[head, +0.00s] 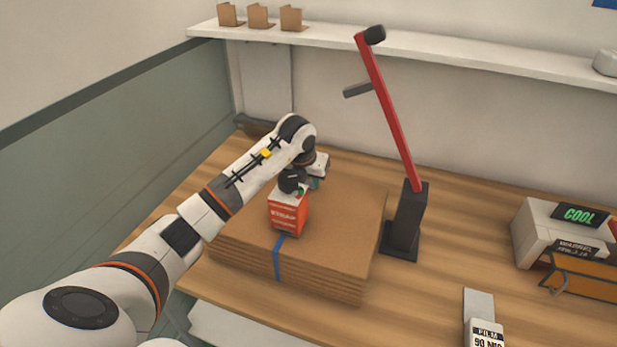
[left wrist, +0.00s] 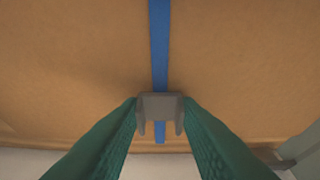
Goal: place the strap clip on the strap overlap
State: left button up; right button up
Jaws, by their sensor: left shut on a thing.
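My left gripper (head: 311,184) is over the top of the flat cardboard stack (head: 345,225), partly hidden in the head view. In the left wrist view its two green fingers (left wrist: 160,122) are shut on the grey strap clip (left wrist: 160,101). The clip's two prongs point toward the stack's edge. The blue strap (left wrist: 159,45) runs straight under the clip, which lines up with it. I cannot tell whether they touch. The strap's front part (head: 278,258) hangs down the stack's side in the head view. The strap overlap cannot be made out. My right gripper is out of view.
A red-and-white box (head: 287,214) shows in front of the gripper, hiding some strap. A red-armed stand (head: 405,225) rises right of the stack. A white machine (head: 540,232) and an orange tray (head: 583,280) are farther right. Wooden table (head: 430,265) is bare between them.

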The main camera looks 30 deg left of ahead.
pick_arm(q)
jog(key=shift+f, duration=0.3)
jog(key=o, duration=0.9)
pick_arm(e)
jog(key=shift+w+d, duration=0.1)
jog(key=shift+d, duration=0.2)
pick_arm(q)
jog(key=shift+o, duration=0.2)
jog(key=shift+r, duration=0.25)
jog(key=shift+s+r, duration=0.15)
jog(key=shift+r, duration=0.15)
jog(key=b+v, duration=0.2)
jog(key=v, duration=0.9)
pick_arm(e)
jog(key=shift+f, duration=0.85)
pick_arm(q)
jog(key=shift+s+d, duration=0.1)
jog(key=shift+s, duration=0.05)
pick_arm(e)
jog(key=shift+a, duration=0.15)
pick_arm(q)
jog(key=shift+r, duration=0.1)
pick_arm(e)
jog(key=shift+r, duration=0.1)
